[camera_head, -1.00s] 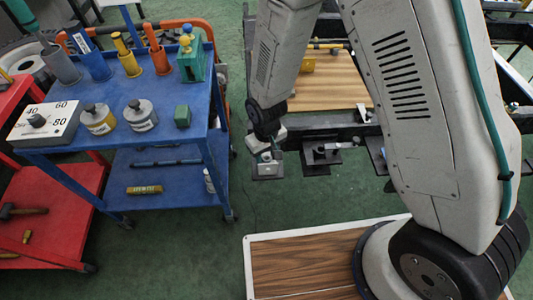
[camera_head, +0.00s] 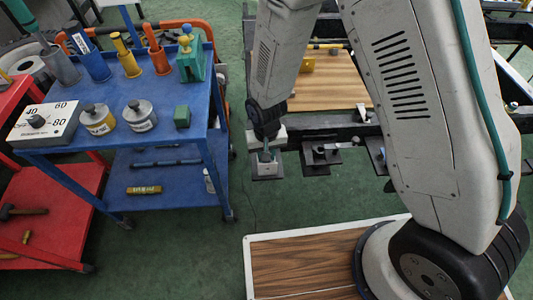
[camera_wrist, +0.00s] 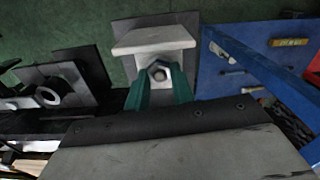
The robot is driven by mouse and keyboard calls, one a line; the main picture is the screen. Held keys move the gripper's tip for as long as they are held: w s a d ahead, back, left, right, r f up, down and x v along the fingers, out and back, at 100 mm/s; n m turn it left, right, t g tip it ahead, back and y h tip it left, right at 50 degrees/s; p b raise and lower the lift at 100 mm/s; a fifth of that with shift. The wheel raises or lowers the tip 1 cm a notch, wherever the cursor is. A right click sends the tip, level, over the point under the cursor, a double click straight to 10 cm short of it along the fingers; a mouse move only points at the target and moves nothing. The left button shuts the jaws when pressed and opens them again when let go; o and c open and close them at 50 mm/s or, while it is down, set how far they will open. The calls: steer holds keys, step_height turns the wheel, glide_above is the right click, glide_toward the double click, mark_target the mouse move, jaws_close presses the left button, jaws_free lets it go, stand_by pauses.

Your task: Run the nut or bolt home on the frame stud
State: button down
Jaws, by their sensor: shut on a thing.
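A hex nut (camera_wrist: 159,72) sits at the pale bracket (camera_wrist: 153,38) in the wrist view, with a round stud end showing in its middle. My gripper (camera_wrist: 160,84) has teal fingers, one on each side of the nut, shut on it. In the head view my gripper (camera_head: 267,154) points down at the pale bracket (camera_head: 266,169), which stands on a dark plate at the frame's near edge. The nut itself is too small to make out there, and how far it sits along the stud cannot be told.
The dark chassis frame (camera_head: 345,131) runs behind, with another dark bracket (camera_head: 322,154) to the right. A ring-shaped part (camera_wrist: 47,96) shows on a neighbouring plate. A blue cart (camera_head: 80,152) with tins and tools stands left, beside a red cart (camera_head: 62,206). Green floor between is clear.

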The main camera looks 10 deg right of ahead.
steer(key=shift+m, duration=0.7)
steer(key=m, duration=0.2)
steer(key=shift+m, duration=0.4)
steer(key=m, duration=0.3)
steer(key=m, duration=0.4)
steer(key=shift+m, duration=1.1)
